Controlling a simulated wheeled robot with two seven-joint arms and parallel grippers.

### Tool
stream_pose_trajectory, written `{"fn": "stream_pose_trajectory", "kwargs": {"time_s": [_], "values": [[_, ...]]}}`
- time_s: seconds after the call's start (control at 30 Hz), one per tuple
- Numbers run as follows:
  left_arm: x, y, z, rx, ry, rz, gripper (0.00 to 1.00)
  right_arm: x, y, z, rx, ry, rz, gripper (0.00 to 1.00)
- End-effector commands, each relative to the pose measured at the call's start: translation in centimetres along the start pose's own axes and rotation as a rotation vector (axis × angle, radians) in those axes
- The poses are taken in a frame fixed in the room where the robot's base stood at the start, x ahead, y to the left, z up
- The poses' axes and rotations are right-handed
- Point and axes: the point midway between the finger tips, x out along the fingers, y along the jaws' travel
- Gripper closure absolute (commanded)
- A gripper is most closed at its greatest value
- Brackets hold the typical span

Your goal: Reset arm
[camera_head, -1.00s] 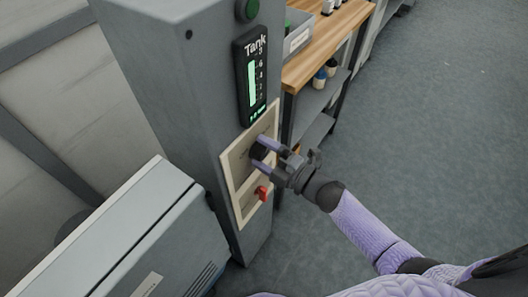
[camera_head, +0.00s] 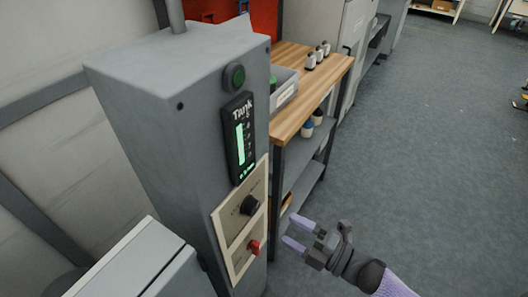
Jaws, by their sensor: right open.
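My right gripper (camera_head: 291,230) is at the lower middle of the head view, open and empty. Its two purple fingers point left toward the grey cabinet (camera_head: 150,120), apart from it. A beige panel (camera_head: 229,240) on the cabinet carries a black knob (camera_head: 249,205) and, below it, a red switch (camera_head: 254,247). Above the panel is a black Tank gauge (camera_head: 239,138) with a lit green bar. A green button (camera_head: 235,77) sits near the cabinet's top. My left gripper is not in view.
A wooden-topped bench (camera_head: 318,92) with a grey bin (camera_head: 284,88) and small bottles (camera_head: 317,54) stands behind the cabinet. A grey metal box (camera_head: 145,265) is at lower left. The floor (camera_head: 430,150) at right is mostly clear.

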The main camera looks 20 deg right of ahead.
Motion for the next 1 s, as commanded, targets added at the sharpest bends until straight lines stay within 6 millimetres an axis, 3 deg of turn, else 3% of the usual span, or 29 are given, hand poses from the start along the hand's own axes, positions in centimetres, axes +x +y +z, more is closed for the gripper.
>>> {"fn": "stream_pose_trajectory", "kwargs": {"time_s": [0.07, 0.13, 0.17, 0.2, 0.27, 0.3, 0.4, 0.5, 0.6, 0.7, 1.0], "values": [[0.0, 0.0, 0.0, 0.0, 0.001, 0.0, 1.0, -0.3, -1.0, 0.5, 0.045, -0.044, -0.021, 0.04], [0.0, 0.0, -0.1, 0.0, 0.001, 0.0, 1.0, -1.5, -4.3, 1.8, 0.187, -0.186, -0.085, 0.04], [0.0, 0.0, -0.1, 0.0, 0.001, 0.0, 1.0, -2.4, -6.4, 2.4, 0.276, -0.276, -0.126, 0.04], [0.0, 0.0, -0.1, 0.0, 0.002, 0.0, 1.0, -4.2, -9.8, 2.9, 0.412, -0.413, -0.191, 0.04], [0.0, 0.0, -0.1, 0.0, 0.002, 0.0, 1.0, -7.7, -15.3, 2.6, 0.626, -0.637, -0.296, 0.04], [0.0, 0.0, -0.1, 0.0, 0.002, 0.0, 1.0, -10.2, -18.7, 1.8, 0.756, -0.781, -0.364, 0.04], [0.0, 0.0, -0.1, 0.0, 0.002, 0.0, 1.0, -16.6, -25.2, -2.2, 1.023, -1.107, -0.524, 0.04], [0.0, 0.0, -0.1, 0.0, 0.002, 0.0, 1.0, -21.8, -28.9, -6.9, 1.198, -1.365, -0.651, 0.04], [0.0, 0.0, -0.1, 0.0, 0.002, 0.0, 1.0, -24.9, -30.5, -10.4, 1.289, -1.529, -0.736, 0.04], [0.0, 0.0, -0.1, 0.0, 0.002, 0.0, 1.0, -26.2, -31.0, -11.9, 1.324, -1.601, -0.771, 0.04], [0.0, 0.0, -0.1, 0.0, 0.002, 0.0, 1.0, -26.4, -31.0, -12.1, 1.327, -1.609, -0.775, 0.04]]}}
